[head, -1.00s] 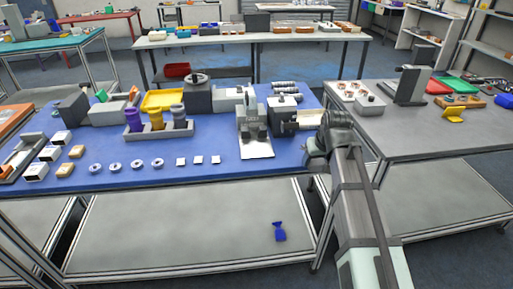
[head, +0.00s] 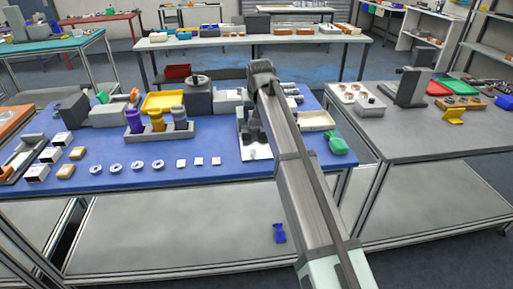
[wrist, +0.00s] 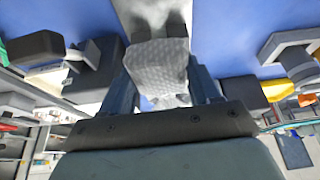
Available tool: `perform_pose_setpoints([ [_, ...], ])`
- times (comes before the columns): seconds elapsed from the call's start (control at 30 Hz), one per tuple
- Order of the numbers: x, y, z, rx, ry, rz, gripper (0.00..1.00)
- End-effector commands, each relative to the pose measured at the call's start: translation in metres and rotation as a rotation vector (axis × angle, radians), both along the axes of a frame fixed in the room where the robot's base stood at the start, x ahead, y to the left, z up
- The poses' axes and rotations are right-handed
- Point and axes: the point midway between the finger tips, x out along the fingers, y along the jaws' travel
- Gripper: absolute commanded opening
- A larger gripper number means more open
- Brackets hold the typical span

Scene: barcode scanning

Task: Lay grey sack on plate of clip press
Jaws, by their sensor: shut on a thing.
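In the wrist view, my gripper (wrist: 160,80) is shut on the grey sack (wrist: 158,66), a light grey textured bundle between the two dark fingers. The pale metal of the clip press (wrist: 142,12) shows beyond the sack, partly hidden by it. In the head view, the clip press (head: 243,113) stands on the blue bench, and its bright plate (head: 255,153) faces the front. My arm covers the right part of the press and hides the fingers and sack there. I cannot tell whether the sack touches the plate.
A green bundle (head: 336,144) lies at the bench's right edge, and a cream tray (head: 315,120) stands behind it. A grey holder (head: 160,133) with purple and yellow items stands left of the press. Small white squares (head: 199,161) lie in front. A blue sack (head: 279,233) lies on the lower shelf.

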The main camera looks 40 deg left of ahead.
Motion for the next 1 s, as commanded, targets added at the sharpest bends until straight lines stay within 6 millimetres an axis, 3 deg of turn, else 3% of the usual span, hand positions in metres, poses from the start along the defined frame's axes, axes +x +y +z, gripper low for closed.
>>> perform_pose_setpoints([
  [0.17, -0.001, -0.001, -0.016, 0.0, 0.0, -0.013, 0.25],
  [0.43, -0.001, -0.001, -0.057, 0.0, 0.0, -0.013, 0.25],
  [0.83, 0.0, -0.001, -0.095, 0.0, 0.0, -0.012, 0.25],
  [1.0, 0.0, 0.0, -0.099, 0.002, -0.001, -0.012, 0.25],
])
